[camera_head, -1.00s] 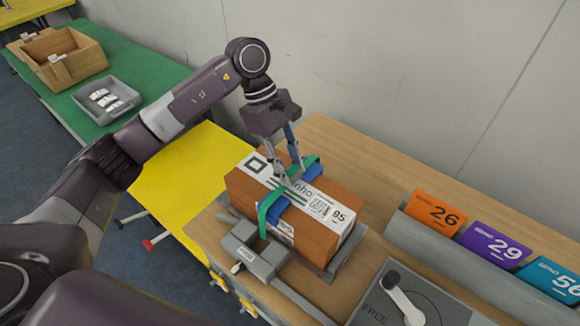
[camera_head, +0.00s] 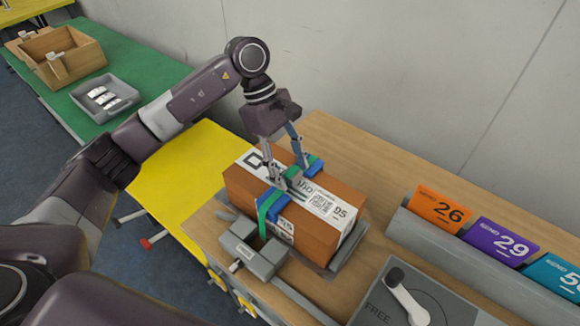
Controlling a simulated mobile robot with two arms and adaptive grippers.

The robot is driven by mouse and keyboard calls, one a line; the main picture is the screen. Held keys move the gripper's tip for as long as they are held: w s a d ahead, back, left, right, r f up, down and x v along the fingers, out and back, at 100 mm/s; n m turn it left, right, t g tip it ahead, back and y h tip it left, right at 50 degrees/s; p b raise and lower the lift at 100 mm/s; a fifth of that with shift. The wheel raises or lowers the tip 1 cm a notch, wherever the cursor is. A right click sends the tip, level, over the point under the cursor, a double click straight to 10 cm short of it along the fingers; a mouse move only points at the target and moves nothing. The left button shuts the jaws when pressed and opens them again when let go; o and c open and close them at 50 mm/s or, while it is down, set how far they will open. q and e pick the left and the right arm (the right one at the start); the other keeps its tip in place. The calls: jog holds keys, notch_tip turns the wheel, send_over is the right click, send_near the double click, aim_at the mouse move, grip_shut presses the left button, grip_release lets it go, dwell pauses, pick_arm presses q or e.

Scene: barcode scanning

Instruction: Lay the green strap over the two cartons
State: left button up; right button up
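The brown cartons (camera_head: 325,239) sit pressed together as one block on the bench, with white printed labels on top and front; I cannot make out the seam between them. The green strap (camera_head: 263,207) lies across their top, with blue parts beside it, and its near end hangs down the front side. Its far end shows at the back edge of the top. My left gripper (camera_head: 286,183) is over the top of the cartons, fingers spread apart and pointing down, close to the strap. Its fingers hide part of the strap. My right gripper is not in view.
A grey clamp-like block (camera_head: 252,252) stands in front of the cartons. A grey rack (camera_head: 440,246) with numbered cards and a grey panel with a lever (camera_head: 407,303) are at right. A wooden box (camera_head: 75,73) and grey tray (camera_head: 127,99) stand on the green table.

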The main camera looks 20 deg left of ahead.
pick_arm(q)
jog(key=v, duration=1.2)
jog(key=shift+d, duration=0.1)
